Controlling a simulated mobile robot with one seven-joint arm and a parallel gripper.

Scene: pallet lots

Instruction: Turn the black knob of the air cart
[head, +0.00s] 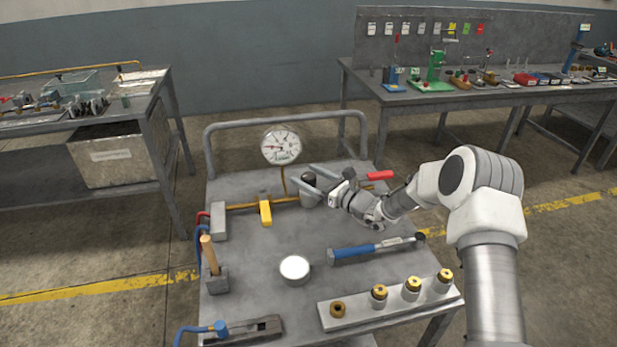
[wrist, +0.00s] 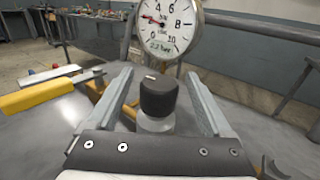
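The black knob (head: 309,178) sits on a grey body on the brass pipe of the air cart (head: 240,282). In the wrist view the knob (wrist: 158,95) stands between the two fingers, with a pale mark on its top. My gripper (head: 313,179) is open around it; gaps show between the knob and both fingers (wrist: 160,88). The round pressure gauge (head: 281,146) stands behind the knob; in the wrist view its dial (wrist: 167,25) has a red needle and a display that seems to read 2.1 bar.
A yellow lever (head: 265,210) is left of the knob, and a red handle (head: 380,175) is to its right. A blue-handled tool (head: 375,248), a round white-topped tin (head: 295,269) and a rack (head: 391,303) of brass-topped fittings lie nearer. A wooden-handled tool (head: 208,254) stands at the left.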

